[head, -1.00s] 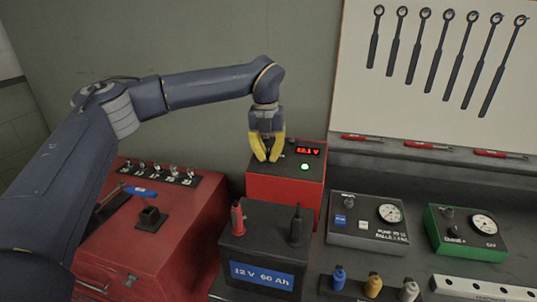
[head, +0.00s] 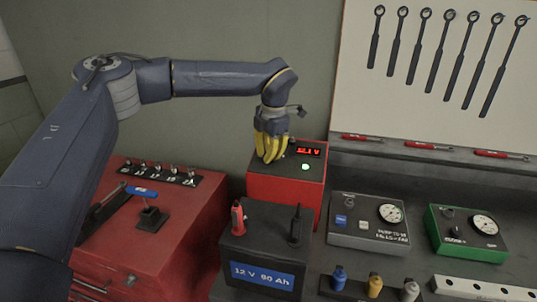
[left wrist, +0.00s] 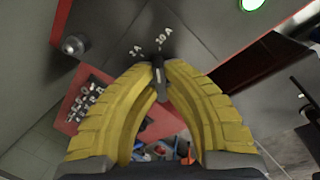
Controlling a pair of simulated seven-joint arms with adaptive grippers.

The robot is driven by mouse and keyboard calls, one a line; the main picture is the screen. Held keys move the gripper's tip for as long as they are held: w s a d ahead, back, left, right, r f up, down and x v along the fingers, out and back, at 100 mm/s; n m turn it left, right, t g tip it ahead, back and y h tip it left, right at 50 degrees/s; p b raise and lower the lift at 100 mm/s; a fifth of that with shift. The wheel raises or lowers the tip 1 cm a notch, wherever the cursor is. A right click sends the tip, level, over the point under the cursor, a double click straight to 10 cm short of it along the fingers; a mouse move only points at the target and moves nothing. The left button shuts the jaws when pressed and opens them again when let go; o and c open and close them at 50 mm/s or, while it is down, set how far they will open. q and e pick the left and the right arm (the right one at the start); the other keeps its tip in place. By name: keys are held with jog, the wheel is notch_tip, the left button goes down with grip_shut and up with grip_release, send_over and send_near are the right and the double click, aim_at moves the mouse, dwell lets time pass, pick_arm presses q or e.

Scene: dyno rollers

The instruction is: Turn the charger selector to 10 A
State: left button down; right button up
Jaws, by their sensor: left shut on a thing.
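The charger (head: 282,190) is a red box with a dark top, a red display reading about 12.1 V and a lit green lamp (head: 305,167). My left gripper (head: 268,160) is over the left part of its top, pointing down, yellow fingers closed in. In the left wrist view the fingertips are shut on the small dark selector knob (left wrist: 159,82). White 2 A and 10 A marks (left wrist: 163,40) stand just beyond it. The fingers partly cover the knob, so I cannot tell exactly which mark it points to. In the head view the fingers hide it. My right gripper is not in view.
A black battery (head: 262,250) with red and black terminal clamps stands in front of the charger. Grey (head: 367,222) and green (head: 466,233) gauge boxes are to the right. A red tool cabinet (head: 190,225) is at left. Wrenches hang on the board behind.

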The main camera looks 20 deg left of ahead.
pick_arm(q)
jog(key=shift+m, duration=0.6)
jog(key=c, duration=1.5)
grip_release()
jog(key=shift+s+d+r, duration=0.25)
jog(key=shift+s+r, duration=0.05)
jog(key=shift+r, duration=1.65)
jog(key=shift+s+d+r, duration=0.25)
jog(key=shift+d+r, duration=0.05)
jog(key=shift+r, duration=1.7)
jog(key=shift+s+d+r, duration=0.25)
jog(key=shift+s+r, duration=0.05)
jog(key=shift+r, duration=1.65)
